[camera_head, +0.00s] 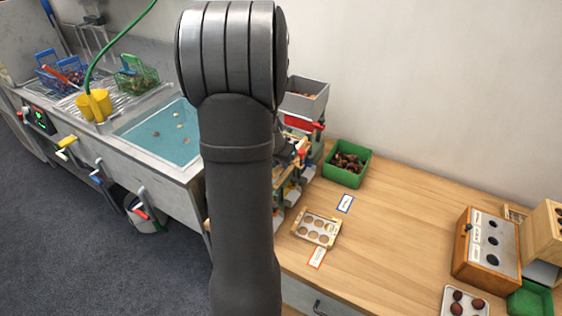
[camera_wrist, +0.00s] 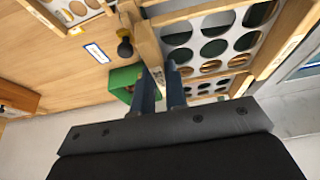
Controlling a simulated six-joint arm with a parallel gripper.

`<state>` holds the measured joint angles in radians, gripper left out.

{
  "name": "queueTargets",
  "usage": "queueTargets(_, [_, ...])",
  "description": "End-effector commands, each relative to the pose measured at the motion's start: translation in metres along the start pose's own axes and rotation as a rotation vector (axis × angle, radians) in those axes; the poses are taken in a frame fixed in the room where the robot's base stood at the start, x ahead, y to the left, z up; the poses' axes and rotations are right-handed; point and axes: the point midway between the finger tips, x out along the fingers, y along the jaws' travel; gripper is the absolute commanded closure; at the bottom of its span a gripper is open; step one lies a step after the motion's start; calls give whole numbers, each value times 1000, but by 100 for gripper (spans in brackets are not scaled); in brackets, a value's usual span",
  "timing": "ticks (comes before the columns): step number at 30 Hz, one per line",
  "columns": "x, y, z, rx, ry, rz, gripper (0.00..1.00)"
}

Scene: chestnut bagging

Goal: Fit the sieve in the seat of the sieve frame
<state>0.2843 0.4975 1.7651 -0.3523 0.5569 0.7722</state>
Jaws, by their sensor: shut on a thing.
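In the wrist view my gripper (camera_wrist: 168,72) is shut on a wooden bar of a sieve. A wood-edged sieve plate (camera_wrist: 247,40) with round holes lies just beyond the fingers. A second holed plate shows below it, close to the fingers. I cannot tell which plate belongs to the held sieve, or whether it touches the seat. In the head view my arm hides my gripper and most of the sieve frame (camera_head: 299,188), of which only the right edge shows. Another wood-rimmed sieve (camera_head: 332,236) lies flat on the table.
A green bin of chestnuts (camera_head: 346,180) stands behind the loose sieve, near a blue-edged label (camera_head: 345,203) and a red-edged label (camera_head: 317,258). A wooden box with holes (camera_head: 487,248) is at right. The table (camera_head: 400,225) between is clear. A water sink (camera_head: 165,133) is at left.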

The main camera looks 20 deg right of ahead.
Motion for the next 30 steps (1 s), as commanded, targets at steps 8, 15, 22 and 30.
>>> queueTargets(8, [2,0,2,0,0,0,100])
queueTargets(15, [2,0,1,0,0,0,100])
queueTargets(22, [5,0,3,0,-1,0,100])
queueTargets(30, [10,0,4,0,1,0,100])
